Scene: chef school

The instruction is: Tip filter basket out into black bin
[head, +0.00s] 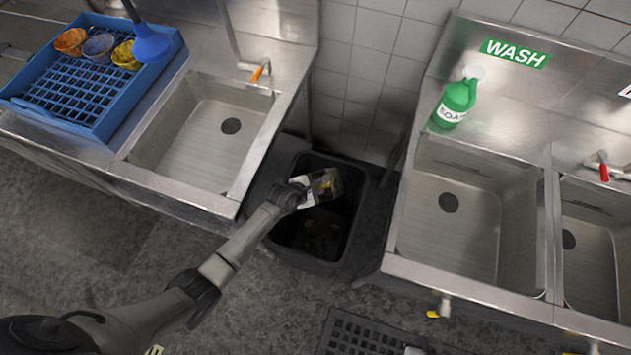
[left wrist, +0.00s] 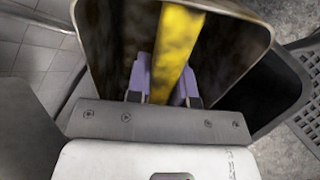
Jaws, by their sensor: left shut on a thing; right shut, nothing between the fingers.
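My left gripper (head: 303,190) reaches over the black bin (head: 313,262), which stands on the floor between two sink units. It is shut on the filter basket (head: 326,186), a small grey metal box with yellow and dark patches, held tilted above the bin's opening. In the left wrist view the gripper's lilac fingers (left wrist: 160,85) close on a yellow bar (left wrist: 176,50) of the basket. The basket's stained wall (left wrist: 105,40) surrounds the bar. Dark scraps lie inside the bin, too dim to identify. My right gripper is not in view.
A sink (head: 185,160) is left of the bin, with a blue rack (head: 75,105) of cups beyond it. Two sinks (head: 440,240) under a WASH sign are at the right, with a green soap bottle (head: 452,104).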

